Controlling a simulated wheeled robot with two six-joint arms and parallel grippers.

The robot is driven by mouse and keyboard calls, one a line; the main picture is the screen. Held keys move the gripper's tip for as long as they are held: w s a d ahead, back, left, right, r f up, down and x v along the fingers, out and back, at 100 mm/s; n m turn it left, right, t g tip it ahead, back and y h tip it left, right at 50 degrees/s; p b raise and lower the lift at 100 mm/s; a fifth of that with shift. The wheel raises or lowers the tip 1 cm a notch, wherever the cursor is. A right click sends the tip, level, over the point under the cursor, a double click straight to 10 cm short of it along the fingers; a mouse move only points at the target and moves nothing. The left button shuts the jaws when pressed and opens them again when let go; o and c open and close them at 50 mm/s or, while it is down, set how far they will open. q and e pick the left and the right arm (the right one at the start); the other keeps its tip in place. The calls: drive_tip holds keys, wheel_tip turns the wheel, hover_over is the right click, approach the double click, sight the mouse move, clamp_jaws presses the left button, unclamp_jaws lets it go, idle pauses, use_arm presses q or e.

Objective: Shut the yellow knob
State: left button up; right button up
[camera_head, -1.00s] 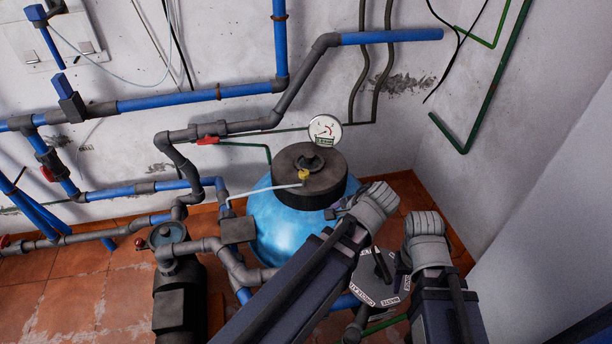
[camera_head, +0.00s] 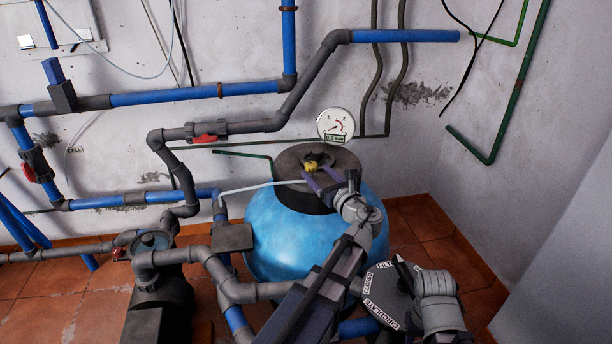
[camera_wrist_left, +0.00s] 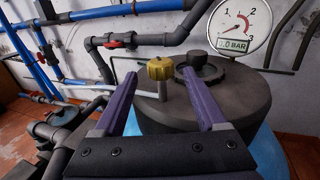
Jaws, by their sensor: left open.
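The yellow knob (camera_head: 310,165) sits on a thin pale pipe at the dark top of the blue tank (camera_head: 285,240). In the left wrist view the knob (camera_wrist_left: 161,70) stands upright at the end of its pipe, between and just beyond the purple fingertips. My left gripper (camera_head: 328,174) is open and empty over the tank's lid, close to the knob, with no clear contact. It also shows in the left wrist view (camera_wrist_left: 160,80). My right arm's wrist (camera_head: 437,285) is at the lower right; its fingers cannot be made out.
A pressure gauge (camera_head: 335,125) stands behind the lid. A round labelled valve head (camera_head: 385,292) with a black handle is near my right arm. Blue and grey pipes with a red-handled valve (camera_head: 209,139) run along the wall. A dark pump (camera_head: 158,285) is at lower left.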

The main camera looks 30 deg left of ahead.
use_arm(q)
drive_tip(key=shift+w, duration=0.1)
drive_tip(key=shift+w+a, duration=0.15)
drive_tip(key=shift+a, duration=0.1)
drive_tip(key=x, duration=0.7)
drive_tip(key=shift+a, duration=0.1)
clamp_jaws()
idle(0.5)
